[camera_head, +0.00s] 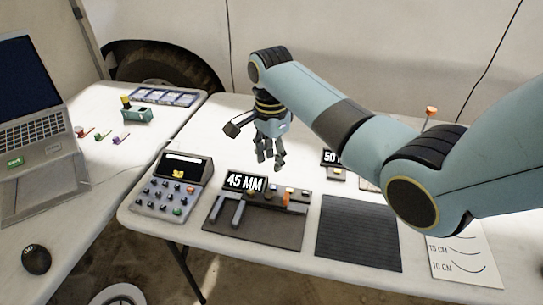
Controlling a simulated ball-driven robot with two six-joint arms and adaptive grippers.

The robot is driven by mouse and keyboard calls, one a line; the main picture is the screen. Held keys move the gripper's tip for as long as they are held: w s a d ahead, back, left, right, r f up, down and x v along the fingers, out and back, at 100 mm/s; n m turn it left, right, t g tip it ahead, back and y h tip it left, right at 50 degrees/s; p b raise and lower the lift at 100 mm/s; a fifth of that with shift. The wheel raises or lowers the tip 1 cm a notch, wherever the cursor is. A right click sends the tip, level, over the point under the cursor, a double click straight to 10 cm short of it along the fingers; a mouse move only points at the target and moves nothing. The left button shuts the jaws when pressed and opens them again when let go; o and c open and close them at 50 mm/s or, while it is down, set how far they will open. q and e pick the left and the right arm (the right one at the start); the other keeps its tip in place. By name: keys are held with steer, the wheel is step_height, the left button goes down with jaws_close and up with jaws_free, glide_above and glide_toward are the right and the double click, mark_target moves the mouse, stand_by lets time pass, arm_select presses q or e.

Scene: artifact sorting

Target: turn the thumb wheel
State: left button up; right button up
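A dark measuring board (258,232) with a "45 MM" display (245,182) lies on the table at the centre. It has grey upright jaws (232,212) on its left and an orange part (286,198) with small pale pieces along its top edge. I cannot tell for sure which small part is the thumb wheel. My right gripper (272,162) hangs above and behind the board, fingers down. Its fingers look apart with nothing between them, and it touches nothing. My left gripper is not in view.
A keypad device (169,196) stands left of the board, and a dark ribbed mat (358,234) lies to its right. A "50" display (331,157) is behind. A laptop (38,125), mouse (36,260) and small coloured items are on the left table. A curve card (464,262) lies right.

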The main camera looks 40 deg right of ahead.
mark_target(268, 195)
steer(key=o, duration=0.3)
steer(key=shift+n, duration=0.3)
steer(key=f+n+b, duration=0.2)
steer(key=f+n, duration=0.2)
steer(key=n, duration=0.4)
steer(key=f+n+b, duration=0.2)
steer(key=f+n, duration=0.2)
steer(key=n, duration=0.5)
steer(key=f+n+b, duration=0.2)
steer(key=f+n, duration=0.2)
steer(key=n, duration=0.4)
steer(key=shift+w+a+n+b, duration=0.25)
steer(key=shift+a+n+b, duration=0.1)
steer(key=shift+n, duration=0.05)
